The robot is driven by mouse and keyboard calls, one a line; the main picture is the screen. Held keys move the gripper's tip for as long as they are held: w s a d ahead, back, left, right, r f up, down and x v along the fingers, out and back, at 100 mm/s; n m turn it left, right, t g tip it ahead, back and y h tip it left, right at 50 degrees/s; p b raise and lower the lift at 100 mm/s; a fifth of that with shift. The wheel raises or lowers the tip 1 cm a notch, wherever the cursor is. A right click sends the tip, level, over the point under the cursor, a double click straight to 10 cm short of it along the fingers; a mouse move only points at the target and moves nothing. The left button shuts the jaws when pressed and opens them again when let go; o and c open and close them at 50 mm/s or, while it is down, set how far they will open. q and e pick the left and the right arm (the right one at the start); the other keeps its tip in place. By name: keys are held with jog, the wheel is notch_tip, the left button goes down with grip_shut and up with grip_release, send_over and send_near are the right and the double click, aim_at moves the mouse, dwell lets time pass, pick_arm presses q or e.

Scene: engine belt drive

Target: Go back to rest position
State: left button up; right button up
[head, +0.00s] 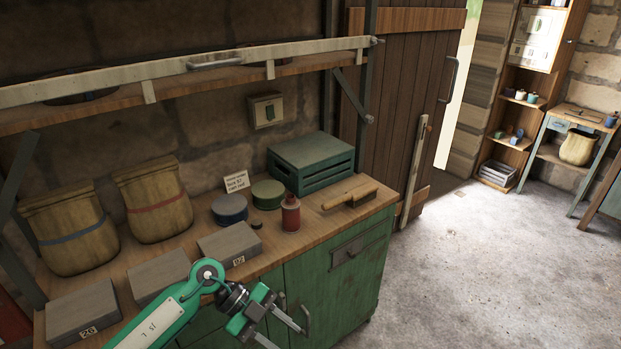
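My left arm comes in from the bottom left. Its green and grey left gripper (288,338) is in front of the green cabinet, near the bottom edge of the view. Its two fingers are spread apart with nothing between them, so it is open and empty. It appears clear of the things on the bench. My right gripper is not in view. No engine or belt shows in this view.
A wooden-topped green cabinet (345,287) holds grey boxes (230,243), two sacks (155,200), round tins (229,208), a red bottle (290,214), a brush (350,194) and a green crate (311,164). A shelf (190,82) hangs above. Open floor (480,270) lies right.

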pick_arm(q)
jog(key=w+a+f+n+t+h, duration=0.1)
jog(key=w+f+n+t+h, duration=0.2)
jog(key=w+f+n+t, duration=0.25)
jog(key=w+a+f+n+t+h, duration=0.1)
jog(key=w+f+n+t+h, duration=0.2)
jog(key=f+n+t, duration=0.4)
jog(key=s+a+f+n+t+y, duration=0.25)
jog(key=a+f+y, duration=0.25)
jog(key=f, duration=0.6)
jog(key=s+a+f+n+t+y, duration=0.15)
jog(key=a+f+n+y, duration=0.3)
jog(key=f, duration=0.75)
jog(key=s+a+f+n+g+y, duration=0.2)
jog(key=s+a+f+g+y, duration=0.15)
jog(key=s+f, duration=0.95)
jog(key=s+a+f+n+g+y, duration=0.25)
jog(key=s+a+f+g, duration=0.4)
jog(key=s, duration=1.05)
jog(key=s+f, duration=0.2)
jog(key=s, duration=0.5)
jog(key=s+d+f+g, duration=0.1)
jog(key=s+f, duration=0.2)
jog(key=s, duration=0.4)
jog(key=shift+s+y, duration=0.15)
jog(key=shift+y, duration=0.3)
jog(key=shift+d, duration=0.1)
